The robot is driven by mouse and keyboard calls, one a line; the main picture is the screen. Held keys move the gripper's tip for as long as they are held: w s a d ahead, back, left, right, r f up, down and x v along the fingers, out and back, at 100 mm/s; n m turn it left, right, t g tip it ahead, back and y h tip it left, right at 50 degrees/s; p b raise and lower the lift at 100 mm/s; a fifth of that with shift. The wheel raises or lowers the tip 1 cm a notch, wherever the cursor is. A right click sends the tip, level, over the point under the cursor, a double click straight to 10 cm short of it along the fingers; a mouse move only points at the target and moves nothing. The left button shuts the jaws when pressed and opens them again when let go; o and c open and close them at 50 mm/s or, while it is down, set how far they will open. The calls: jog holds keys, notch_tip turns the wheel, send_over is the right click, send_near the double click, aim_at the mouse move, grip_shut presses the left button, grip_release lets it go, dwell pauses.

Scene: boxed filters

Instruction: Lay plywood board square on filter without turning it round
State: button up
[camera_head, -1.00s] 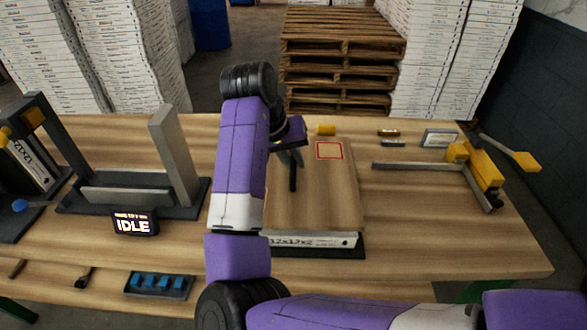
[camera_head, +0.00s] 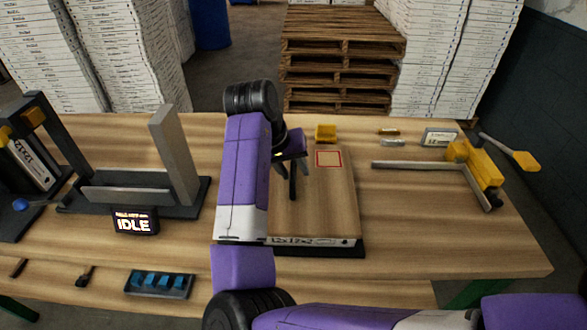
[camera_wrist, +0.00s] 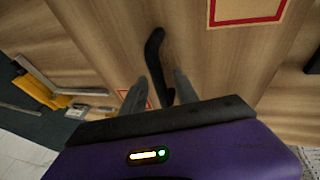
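The plywood board (camera_head: 335,205) lies flat on the boxed filter (camera_head: 318,241). Its front edge looks parallel to the filter's front face, which shows as a thin printed strip. The left side is hidden by my arm. A red outlined rectangle (camera_head: 329,158) is at its far right; in the wrist view a larger one (camera_wrist: 245,10) also shows. A black handle (camera_wrist: 155,55) stands on the board (camera_wrist: 215,60). My gripper (camera_head: 291,165) is down over the handle, fingers spread on either side of it, with gaps visible in the wrist view.
A dark base (camera_head: 355,251) is under the filter. A yellow block (camera_head: 325,132) is just behind the board. A yellow clamp fixture (camera_head: 478,165) is at right, a grey upright stand (camera_head: 172,155) and a display reading IDLE (camera_head: 133,222) at left. The front right table is clear.

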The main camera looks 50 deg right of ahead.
jog(key=b+v, duration=0.1)
jog(key=v, duration=1.1)
jog(key=shift+r, duration=0.15)
